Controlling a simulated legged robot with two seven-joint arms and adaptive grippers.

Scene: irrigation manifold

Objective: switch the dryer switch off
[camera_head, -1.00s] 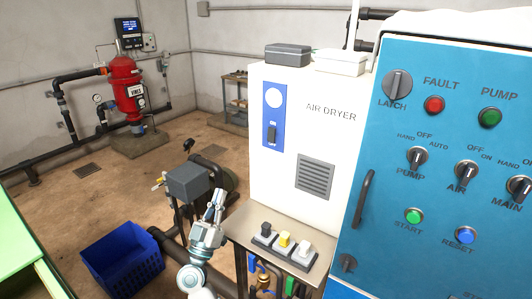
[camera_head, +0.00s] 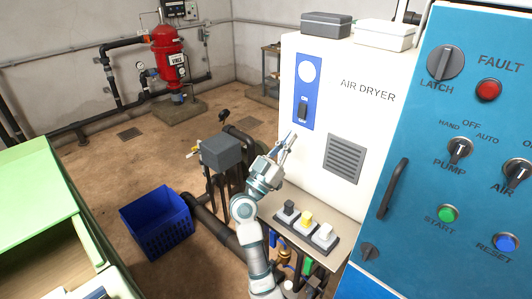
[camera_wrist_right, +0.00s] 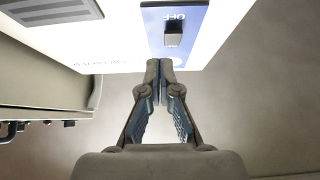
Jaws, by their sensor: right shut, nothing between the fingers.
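The dryer switch (camera_head: 303,110) is a black rocker on a blue panel (camera_head: 316,76) on the front of the white air dryer (camera_head: 372,120). In the right wrist view the switch (camera_wrist_right: 173,36) shows ahead of the fingertips, with the label "OFF" beside it. My right gripper (camera_head: 288,141) is just below and left of the switch in the head view, apart from it. In the right wrist view the gripper (camera_wrist_right: 160,66) has its fingertips together with nothing between them. My left gripper is not in view.
The blue control cabinet (camera_head: 450,120) with knobs and buttons stands at the right. A dark grey box (camera_head: 223,152) stands left of my right arm. A blue crate (camera_head: 157,226) is on the floor.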

